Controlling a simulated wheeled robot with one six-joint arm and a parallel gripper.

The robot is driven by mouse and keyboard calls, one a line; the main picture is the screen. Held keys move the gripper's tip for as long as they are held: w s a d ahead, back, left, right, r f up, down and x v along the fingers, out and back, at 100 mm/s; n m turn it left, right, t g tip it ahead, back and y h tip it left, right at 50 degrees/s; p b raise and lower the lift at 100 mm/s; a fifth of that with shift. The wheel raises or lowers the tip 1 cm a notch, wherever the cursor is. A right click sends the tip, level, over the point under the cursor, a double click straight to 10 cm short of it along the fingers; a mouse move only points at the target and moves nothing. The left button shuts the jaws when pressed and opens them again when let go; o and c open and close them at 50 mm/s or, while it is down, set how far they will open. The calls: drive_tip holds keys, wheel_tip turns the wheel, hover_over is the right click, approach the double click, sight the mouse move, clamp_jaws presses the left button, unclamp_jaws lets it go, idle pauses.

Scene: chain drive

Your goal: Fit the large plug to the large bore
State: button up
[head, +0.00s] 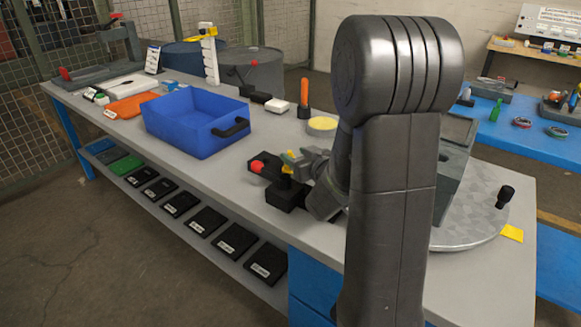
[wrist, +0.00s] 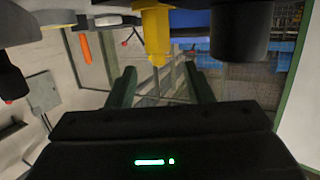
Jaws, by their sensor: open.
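My gripper (head: 292,160) is open beside a black block (head: 286,195) near the middle of the bench, with a yellow upright piece (head: 285,178) on it. In the wrist view the two dark green fingers of my gripper (wrist: 161,80) stand apart, with nothing held between them. The yellow piece (wrist: 156,35) shows just beyond the fingertips, in line with the gap. A thick black cylinder (wrist: 240,32) is to its right. I cannot tell which piece is the large plug. A grey housing (head: 457,165) stands partly behind my arm; no large bore is visible on it.
A red knob (head: 257,166) is close to my gripper. A blue bin (head: 195,125) stands farther left on the grey bench. A round metal plate (head: 470,228) with a black knob (head: 505,194) lies at right. An orange-handled tool (head: 304,97) stands upright behind.

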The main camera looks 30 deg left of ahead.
sight(291, 152)
drive_tip(key=shift+x, duration=3.05)
drive_tip(key=shift+d, duration=0.1)
clamp_jaws()
